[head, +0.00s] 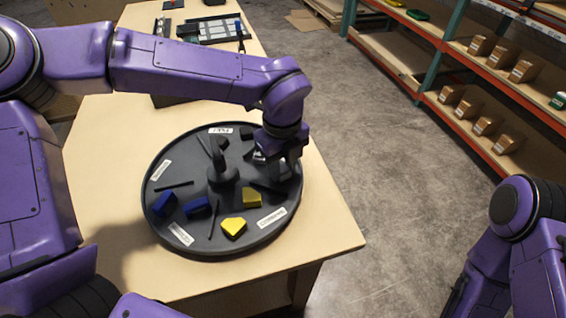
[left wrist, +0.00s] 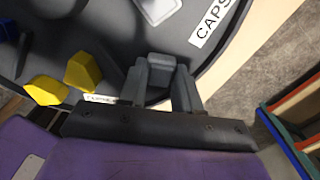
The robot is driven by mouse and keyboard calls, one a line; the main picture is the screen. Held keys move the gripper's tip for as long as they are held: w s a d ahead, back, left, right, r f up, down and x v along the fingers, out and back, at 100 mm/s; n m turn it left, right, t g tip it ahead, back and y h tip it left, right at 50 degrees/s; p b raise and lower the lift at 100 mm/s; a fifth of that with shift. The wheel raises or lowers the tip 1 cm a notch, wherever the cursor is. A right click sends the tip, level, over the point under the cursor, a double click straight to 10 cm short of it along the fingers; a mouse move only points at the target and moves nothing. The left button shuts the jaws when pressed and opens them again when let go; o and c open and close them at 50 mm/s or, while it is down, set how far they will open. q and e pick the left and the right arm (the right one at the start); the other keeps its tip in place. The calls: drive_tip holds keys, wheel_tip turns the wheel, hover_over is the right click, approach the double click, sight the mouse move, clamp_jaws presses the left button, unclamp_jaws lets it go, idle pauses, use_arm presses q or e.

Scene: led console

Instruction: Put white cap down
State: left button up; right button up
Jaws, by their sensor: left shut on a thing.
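My left gripper (head: 284,172) is low over the right side of a round dark tray (head: 170,203). In the left wrist view its two fingers (left wrist: 160,88) are shut on a small block (left wrist: 160,66) that looks grey. I cannot tell whether this block is the white cap in shadow, or whether it touches the tray. A white piece (left wrist: 158,8) lies on the tray beyond the fingers, near a label reading CAPS (left wrist: 213,22). In the head view the gripper hides most of that area. My right gripper is out of view.
Two yellow blocks (head: 233,227) and two blue blocks (head: 164,200) lie on the tray around a central knob (head: 222,174). Thin dividers part its sections. Dark parts stand at the tray's back. A console (head: 210,29) sits farther back on the table (head: 110,127). Shelves (head: 480,90) stand right.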

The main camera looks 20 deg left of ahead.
sight(283, 168)
use_arm(q)
drive_tip(key=shift+f, duration=0.2)
drive_tip(key=o, duration=0.7)
drive_tip(key=shift+r, duration=0.15)
wheel_tip(283, 168, up, 12)
drive_tip(key=shift+r, duration=0.15)
